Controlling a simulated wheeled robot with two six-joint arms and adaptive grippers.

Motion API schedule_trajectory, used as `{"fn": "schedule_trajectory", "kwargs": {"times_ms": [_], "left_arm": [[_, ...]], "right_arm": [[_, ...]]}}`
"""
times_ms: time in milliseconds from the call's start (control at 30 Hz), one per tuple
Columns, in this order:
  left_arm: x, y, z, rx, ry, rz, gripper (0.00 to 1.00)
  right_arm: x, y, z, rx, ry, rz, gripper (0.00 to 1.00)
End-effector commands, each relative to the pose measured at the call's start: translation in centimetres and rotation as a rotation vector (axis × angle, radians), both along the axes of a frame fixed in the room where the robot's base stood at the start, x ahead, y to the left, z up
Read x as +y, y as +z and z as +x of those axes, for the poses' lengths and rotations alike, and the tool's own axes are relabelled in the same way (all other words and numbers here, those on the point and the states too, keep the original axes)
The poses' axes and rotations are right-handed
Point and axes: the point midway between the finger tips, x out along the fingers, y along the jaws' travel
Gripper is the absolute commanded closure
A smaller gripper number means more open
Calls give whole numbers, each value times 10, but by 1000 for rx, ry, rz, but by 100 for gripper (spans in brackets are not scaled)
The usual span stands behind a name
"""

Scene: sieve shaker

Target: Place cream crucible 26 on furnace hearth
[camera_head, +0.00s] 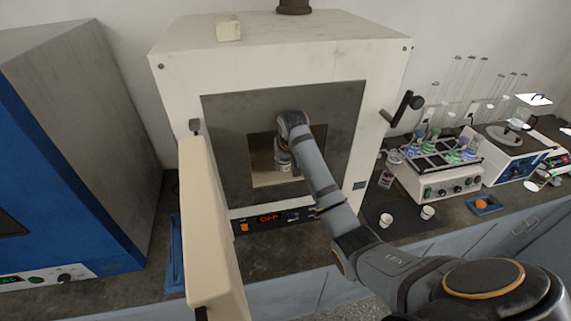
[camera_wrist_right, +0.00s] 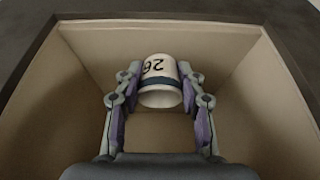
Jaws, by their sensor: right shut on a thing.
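The cream crucible 26 (camera_wrist_right: 160,82) is in the right wrist view, held between the fingers of my right gripper (camera_wrist_right: 158,92). It is cream with a dark band and the number 26 showing upside down. My right gripper (camera_head: 284,165) is shut on it, inside the furnace opening in the head view. The furnace (camera_head: 280,60) is a large white box with its door (camera_head: 210,220) swung open to the left. The furnace hearth (camera_wrist_right: 160,135) is the tan chamber floor below the crucible. I cannot tell whether the crucible touches it. My left gripper is not in view.
A blue and grey cabinet (camera_head: 80,150) stands on the left. Two small white cups (camera_head: 386,220) sit on a dark mat at the right. Chamber walls surround my gripper closely.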

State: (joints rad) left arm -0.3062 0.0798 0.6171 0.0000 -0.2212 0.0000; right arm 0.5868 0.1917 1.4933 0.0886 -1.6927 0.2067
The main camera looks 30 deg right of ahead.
Motion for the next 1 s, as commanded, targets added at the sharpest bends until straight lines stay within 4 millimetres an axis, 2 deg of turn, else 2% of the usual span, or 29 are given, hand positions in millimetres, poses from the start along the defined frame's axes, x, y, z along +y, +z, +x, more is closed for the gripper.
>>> {"fn": "schedule_trajectory", "kwargs": {"times_ms": [33, 67, 467, 500, 633, 1000], "left_arm": [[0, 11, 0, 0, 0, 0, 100], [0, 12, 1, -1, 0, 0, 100], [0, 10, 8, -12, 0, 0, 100], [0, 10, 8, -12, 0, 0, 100], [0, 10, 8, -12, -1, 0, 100], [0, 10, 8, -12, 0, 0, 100]], "right_arm": [[1, -6, -4, 11, 1, 1, 93], [1, -9, -4, 10, 1, 1, 93], [1, -19, -3, 6, 0, 2, 93], [1, -18, -3, 6, 0, 2, 58], [1, -18, -3, 6, 0, 2, 40], [1, -14, -3, 5, 0, 1, 38]]}}
